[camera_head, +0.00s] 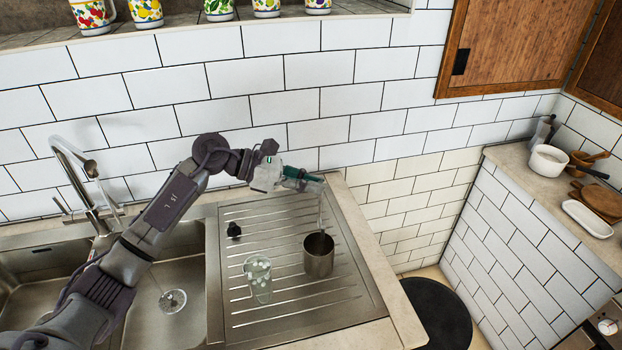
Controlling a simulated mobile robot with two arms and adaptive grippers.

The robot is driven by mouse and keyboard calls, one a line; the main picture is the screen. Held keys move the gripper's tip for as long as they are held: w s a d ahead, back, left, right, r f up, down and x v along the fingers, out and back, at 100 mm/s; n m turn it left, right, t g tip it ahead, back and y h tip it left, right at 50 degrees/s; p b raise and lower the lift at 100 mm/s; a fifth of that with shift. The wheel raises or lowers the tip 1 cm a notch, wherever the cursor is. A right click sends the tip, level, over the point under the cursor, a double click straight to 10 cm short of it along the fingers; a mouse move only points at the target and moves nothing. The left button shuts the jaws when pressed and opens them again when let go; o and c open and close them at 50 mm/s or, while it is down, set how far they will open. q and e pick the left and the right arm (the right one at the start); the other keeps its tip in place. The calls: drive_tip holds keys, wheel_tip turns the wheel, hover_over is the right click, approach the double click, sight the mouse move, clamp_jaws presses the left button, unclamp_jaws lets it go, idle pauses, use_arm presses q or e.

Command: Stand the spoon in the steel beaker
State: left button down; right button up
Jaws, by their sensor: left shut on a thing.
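The steel beaker (318,262) stands upright on the ribbed drainer, with its mouth facing up. My left gripper (316,184) is above the beaker, near the tiled wall, shut on the spoon (321,212). The spoon is thin and grey and hangs down roughly upright from the fingertips. Its lower end meets the beaker's mouth in the picture; I cannot tell whether it is inside or just above the rim. My right gripper is not in view.
A patterned drinking glass (258,282) stands on the drainer left of the beaker. A small black object (233,230) lies behind it. The faucet (82,180) and sink basins are at the left. A dark round stool (435,312) stands below the counter's right edge.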

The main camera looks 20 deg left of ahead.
use_arm(q)
wheel_tip(320, 180, down, 11)
drive_tip(key=b, duration=0.8)
drive_tip(key=shift+f+b, duration=0.15)
drive_tip(key=shift+b, duration=0.2)
drive_tip(key=c, duration=1.2)
unclamp_jaws()
drive_tip(key=shift+s+a, duration=0.1)
drive_tip(key=shift+a, duration=0.05)
drive_tip(key=v, duration=1.1)
drive_tip(key=shift+s+a, duration=0.2)
drive_tip(key=shift+a, duration=0.1)
drive_tip(key=shift+r, duration=0.25)
